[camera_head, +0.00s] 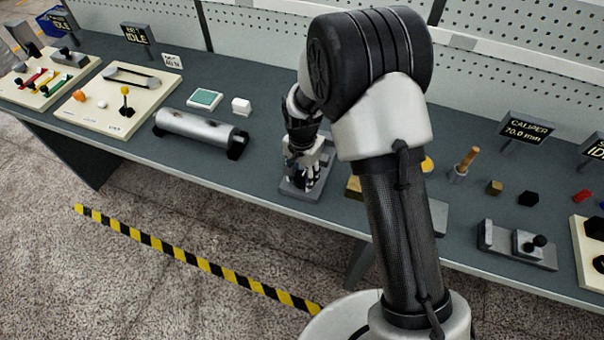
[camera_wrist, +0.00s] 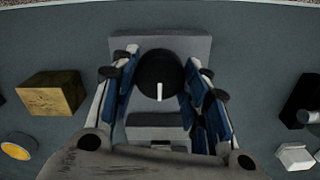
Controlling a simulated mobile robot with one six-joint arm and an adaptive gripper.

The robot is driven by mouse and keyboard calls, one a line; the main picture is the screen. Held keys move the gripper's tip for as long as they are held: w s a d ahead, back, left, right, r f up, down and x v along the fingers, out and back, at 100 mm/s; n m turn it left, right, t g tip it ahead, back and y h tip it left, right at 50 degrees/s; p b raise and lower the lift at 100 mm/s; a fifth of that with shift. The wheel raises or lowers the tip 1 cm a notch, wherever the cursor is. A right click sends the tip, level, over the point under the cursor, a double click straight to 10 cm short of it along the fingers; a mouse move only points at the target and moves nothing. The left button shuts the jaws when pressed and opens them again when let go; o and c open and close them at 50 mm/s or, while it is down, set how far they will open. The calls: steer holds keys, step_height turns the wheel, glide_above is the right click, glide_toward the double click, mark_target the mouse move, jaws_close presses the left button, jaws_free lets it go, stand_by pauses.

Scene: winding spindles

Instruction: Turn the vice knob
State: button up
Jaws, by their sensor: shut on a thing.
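The vice knob (camera_wrist: 159,72) is a black round disc with a white line on it, seen from above in the wrist view. The white line points towards the bottom of the picture. The knob sits on the grey vice (camera_wrist: 158,121). In the head view the vice base (camera_head: 296,187) shows at the middle of the bench, while my arm and gripper hide most of the rest. My gripper (camera_wrist: 163,80) has its blue-padded fingers on both sides of the knob and is shut on it. In the head view, my gripper (camera_head: 308,160) points down over the vice.
A wooden block (camera_wrist: 52,93) and a yellow disc (camera_wrist: 15,150) lie left of the vice in the wrist view. A white block (camera_wrist: 294,157) lies to the right. In the head view a silver cylinder (camera_head: 199,130) rests on the bench to the left.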

steer(key=n, duration=0.4)
steer(key=shift+n, duration=0.4)
steer(key=n, duration=0.9)
steer(key=shift+p, duration=0.35)
steer(key=n, duration=1.3)
steer(key=shift+n, duration=0.3)
steer(key=n, duration=0.8)
steer(key=shift+n, duration=0.3)
